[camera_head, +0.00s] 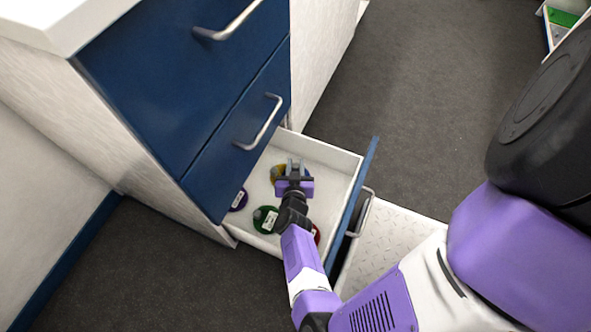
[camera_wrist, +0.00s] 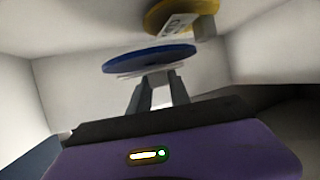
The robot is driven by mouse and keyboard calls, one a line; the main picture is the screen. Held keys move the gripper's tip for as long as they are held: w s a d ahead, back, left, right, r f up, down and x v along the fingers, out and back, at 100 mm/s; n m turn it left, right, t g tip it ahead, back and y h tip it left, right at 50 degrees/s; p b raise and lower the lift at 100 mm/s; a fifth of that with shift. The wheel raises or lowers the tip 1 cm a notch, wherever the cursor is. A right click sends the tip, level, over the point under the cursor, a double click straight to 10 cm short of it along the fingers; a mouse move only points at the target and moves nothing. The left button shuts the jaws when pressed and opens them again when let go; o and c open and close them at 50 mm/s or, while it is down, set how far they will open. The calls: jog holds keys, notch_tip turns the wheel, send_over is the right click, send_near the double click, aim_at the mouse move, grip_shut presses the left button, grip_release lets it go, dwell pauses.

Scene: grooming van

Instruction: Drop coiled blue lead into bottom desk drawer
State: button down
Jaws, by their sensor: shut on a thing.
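The coiled blue lead (camera_wrist: 150,58) is a flat blue disc in the wrist view, between the fingertips of my gripper (camera_wrist: 160,82). My gripper is shut on it. In the head view my gripper (camera_head: 294,168) is over the far part of the open bottom drawer (camera_head: 325,147), and the blue lead is mostly hidden there. The drawer is pulled out, with white walls and a blue front. In the wrist view the lead is inside the drawer space; I cannot tell if it touches the floor.
A yellow coil (camera_wrist: 182,14) with a white label lies beyond the blue lead. Purple (camera_head: 239,200), green (camera_head: 265,219) and red (camera_head: 316,235) coils also lie in the drawer. The shut upper drawer's handle (camera_head: 262,123) juts out close by. A metal step (camera_head: 390,240) stands right of the drawer front.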

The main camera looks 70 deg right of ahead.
jog(key=shift+f, duration=0.8)
jog(key=shift+f, duration=0.1)
jog(key=shift+f+b, duration=0.35)
jog(key=shift+b, duration=0.15)
jog(key=c, duration=1.2)
grip_release()
